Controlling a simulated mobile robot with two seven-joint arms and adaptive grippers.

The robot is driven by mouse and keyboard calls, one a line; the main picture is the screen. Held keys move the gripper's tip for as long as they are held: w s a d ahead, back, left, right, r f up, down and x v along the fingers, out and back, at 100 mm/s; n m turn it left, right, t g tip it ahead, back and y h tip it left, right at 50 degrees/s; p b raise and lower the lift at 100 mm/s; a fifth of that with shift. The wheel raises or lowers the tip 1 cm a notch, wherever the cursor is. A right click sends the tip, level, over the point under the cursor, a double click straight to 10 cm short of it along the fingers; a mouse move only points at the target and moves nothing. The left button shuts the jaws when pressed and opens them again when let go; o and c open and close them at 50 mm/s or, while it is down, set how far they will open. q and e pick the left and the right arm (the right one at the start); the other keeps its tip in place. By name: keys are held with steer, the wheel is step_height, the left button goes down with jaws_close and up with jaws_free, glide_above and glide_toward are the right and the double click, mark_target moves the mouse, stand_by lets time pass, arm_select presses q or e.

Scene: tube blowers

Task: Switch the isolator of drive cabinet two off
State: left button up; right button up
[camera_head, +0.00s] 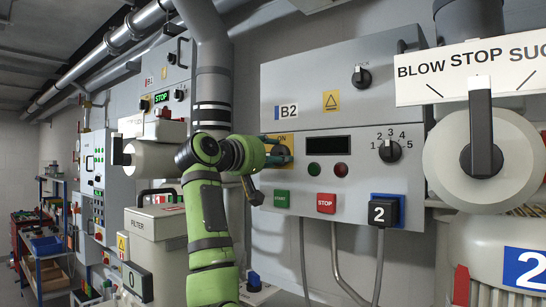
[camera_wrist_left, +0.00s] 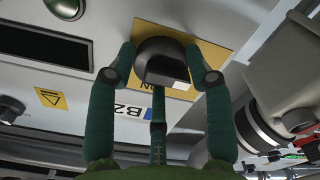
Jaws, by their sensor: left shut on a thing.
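Drive cabinet two (camera_head: 330,85) is a grey wall box with a B2 label (camera_head: 286,111). Its isolator is a dark knob (camera_wrist_left: 163,62) on a yellow plate (camera_head: 284,138) marked ON. My left gripper (camera_head: 278,151) is at the plate from the left and hides most of the knob in the head view. In the left wrist view, my left gripper's teal fingers (camera_wrist_left: 164,78) are shut on the isolator knob, one on each side. The handle's exact angle is hard to tell. My right gripper is not in view.
Below the isolator are a green start button (camera_head: 282,198) and a red stop button (camera_head: 326,203). A rotary selector (camera_head: 390,149) and a blue-framed plug marked 2 (camera_head: 385,211) sit to the right. A large white blower (camera_head: 480,160) stands at the right edge.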

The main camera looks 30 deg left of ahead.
arm_select(q)
steer(key=shift+w+d+f, duration=0.2)
steer(key=shift+f, duration=0.3)
steer(key=o, duration=1)
steer(key=shift+o, duration=0.7)
steer(key=shift+d+r, duration=0.1)
steer(key=shift+r, duration=0.1)
steer(key=s+a, duration=0.1)
steer(key=s, duration=1.1)
